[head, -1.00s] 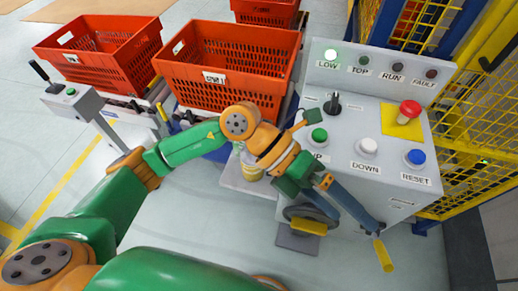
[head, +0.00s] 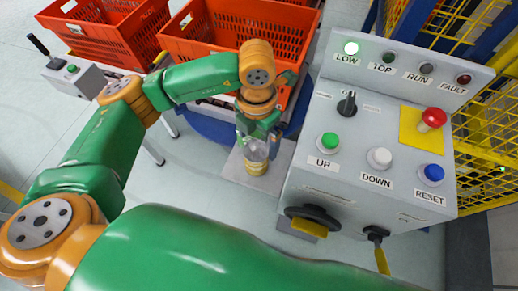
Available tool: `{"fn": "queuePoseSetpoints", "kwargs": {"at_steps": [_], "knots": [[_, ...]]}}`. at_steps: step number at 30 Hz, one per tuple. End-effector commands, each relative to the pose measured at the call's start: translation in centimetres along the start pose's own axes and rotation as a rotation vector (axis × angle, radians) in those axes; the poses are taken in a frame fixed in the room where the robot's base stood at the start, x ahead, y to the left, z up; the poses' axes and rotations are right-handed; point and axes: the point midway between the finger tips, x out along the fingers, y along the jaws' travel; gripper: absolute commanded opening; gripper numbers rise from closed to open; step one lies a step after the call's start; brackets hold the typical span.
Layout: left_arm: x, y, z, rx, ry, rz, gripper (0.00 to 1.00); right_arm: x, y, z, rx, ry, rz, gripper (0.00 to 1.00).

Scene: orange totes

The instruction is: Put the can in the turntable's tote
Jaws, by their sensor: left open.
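The can (head: 256,160), pale on top with a yellow lower part, stands upright on a light grey plate (head: 282,170) left of the control console. My left gripper (head: 260,146) is open and points down at the can. Its fingers are close about the can's upper part and partly hide it; I cannot tell if they touch. The turntable's tote (head: 303,48) is the orange perforated one behind my left wrist, above a blue round base (head: 212,124). My left forearm hides part of this tote. My right gripper is not in view.
A grey console (head: 330,185) with buttons, a red knob and a lit green LOW lamp stands close to the right of the can. Another orange tote (head: 95,45) is at the left on a stand. Yellow mesh fencing (head: 485,150) is at the right.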

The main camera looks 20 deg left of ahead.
Motion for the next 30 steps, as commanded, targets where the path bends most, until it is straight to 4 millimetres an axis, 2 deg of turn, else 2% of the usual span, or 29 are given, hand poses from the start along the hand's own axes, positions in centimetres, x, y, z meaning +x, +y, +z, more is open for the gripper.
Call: {"fn": "queuePoseSetpoints", "kwargs": {"at_steps": [3, 7, 14, 17, 25, 26, 30], "knots": [[1.7, 0.1, -0.1, -0.001, 0.006, -0.002, 1.00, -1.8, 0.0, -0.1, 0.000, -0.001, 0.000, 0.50], [4.2, 0.1, 0.0, 0.000, 0.003, -0.002, 1.00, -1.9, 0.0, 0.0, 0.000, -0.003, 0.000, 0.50], [4.8, 0.1, 0.1, 0.001, -0.001, -0.001, 1.00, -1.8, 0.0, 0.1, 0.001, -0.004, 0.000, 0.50], [4.8, 0.1, 0.1, 0.001, -0.001, -0.002, 0.78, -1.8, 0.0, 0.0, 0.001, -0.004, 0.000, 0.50], [4.8, 0.1, 0.1, 0.001, -0.001, -0.002, 0.06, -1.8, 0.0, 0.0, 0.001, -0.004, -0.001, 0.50], [4.8, 0.1, 0.1, 0.001, -0.001, -0.002, 0.00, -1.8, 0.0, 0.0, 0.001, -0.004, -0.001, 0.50], [4.7, 0.1, 0.1, 0.001, -0.002, -0.002, 0.00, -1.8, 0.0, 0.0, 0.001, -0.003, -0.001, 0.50]]}}
